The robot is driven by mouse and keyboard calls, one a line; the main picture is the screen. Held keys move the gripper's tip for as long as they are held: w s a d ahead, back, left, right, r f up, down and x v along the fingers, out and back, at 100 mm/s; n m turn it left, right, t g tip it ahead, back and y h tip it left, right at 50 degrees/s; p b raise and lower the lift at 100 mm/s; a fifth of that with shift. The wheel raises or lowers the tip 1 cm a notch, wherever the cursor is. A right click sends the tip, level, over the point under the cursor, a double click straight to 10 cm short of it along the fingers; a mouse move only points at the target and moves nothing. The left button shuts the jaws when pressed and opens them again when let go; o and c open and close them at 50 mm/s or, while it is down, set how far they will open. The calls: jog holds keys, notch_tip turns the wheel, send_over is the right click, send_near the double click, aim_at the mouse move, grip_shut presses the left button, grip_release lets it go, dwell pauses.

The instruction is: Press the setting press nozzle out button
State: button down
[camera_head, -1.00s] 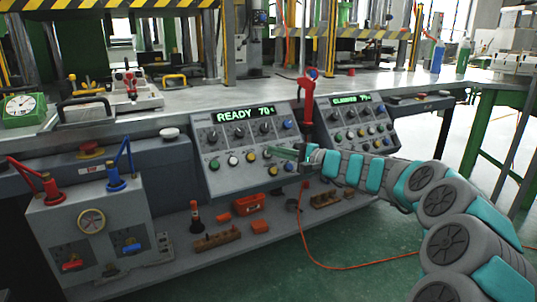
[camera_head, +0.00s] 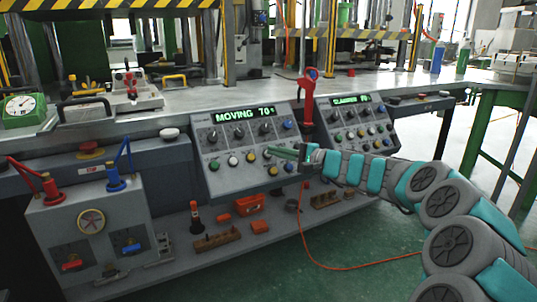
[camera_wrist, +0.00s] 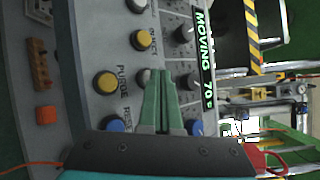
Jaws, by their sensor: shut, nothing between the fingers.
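The left control panel (camera_head: 225,182) carries a green display (camera_head: 244,114) reading MOVING 70. My gripper (camera_head: 272,149) is shut and empty, its green fingers level with the panel's button rows. In the wrist view my gripper (camera_wrist: 161,76) has its tips beside a grey-white button (camera_wrist: 143,76), which the fingers partly cover. I cannot tell whether they touch it. A yellow button (camera_wrist: 142,40) labelled INJECT, a yellow PURGE button (camera_wrist: 106,83) and a blue RESET button (camera_wrist: 112,125) are around it. No nozzle out label is readable.
A second panel (camera_head: 345,143) with its own display stands to the right. A red-handled tool (camera_head: 307,92) stands upright between the panels. A grey box (camera_head: 92,220) with red and blue levers is at left. An orange cable (camera_head: 330,267) lies on the floor.

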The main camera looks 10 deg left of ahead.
jog(key=shift+s+d+r, duration=0.15)
jog(key=shift+s+r, duration=0.1)
jog(key=shift+s, duration=0.05)
jog(key=s+d+r, duration=0.2)
jog(key=s+r, duration=0.1)
jog(key=shift+d+r+p, duration=0.1)
jog(key=shift+p, duration=0.25)
dwell(0.4)
jog(key=shift+s, duration=0.1)
